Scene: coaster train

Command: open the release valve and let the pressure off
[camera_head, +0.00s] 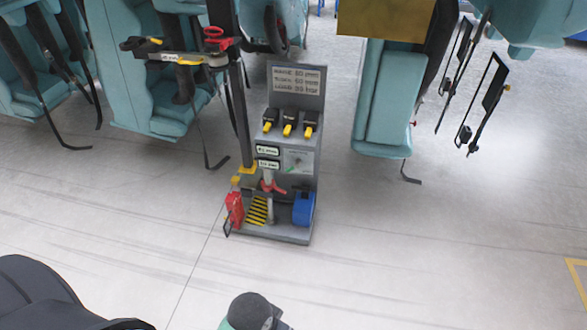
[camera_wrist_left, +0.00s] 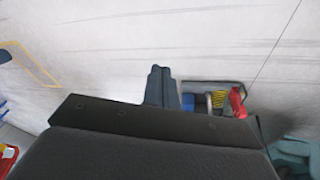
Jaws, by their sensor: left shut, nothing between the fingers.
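A grey pump stand (camera_head: 315,170) stands on the floor in the middle of the head view. A small red-handled valve (camera_head: 272,186) sits on its pipe, low at the front. A round gauge dial (camera_head: 298,161) is on its front; its reading is too small to tell. A red wheel-like handle (camera_head: 214,40) sits at the top of the dark post. My left gripper (camera_wrist_left: 160,70) is shut and empty in the left wrist view, apart from the stand, whose striped base (camera_wrist_left: 218,98) shows to its right. My right gripper is not in view.
The stand also carries a red canister (camera_head: 234,208), a blue part (camera_head: 303,208) and yellow-tipped levers (camera_head: 288,129). Teal coaster seats (camera_head: 385,110) hang behind with dangling straps. The pale floor (camera_head: 430,250) in front and to the right is clear.

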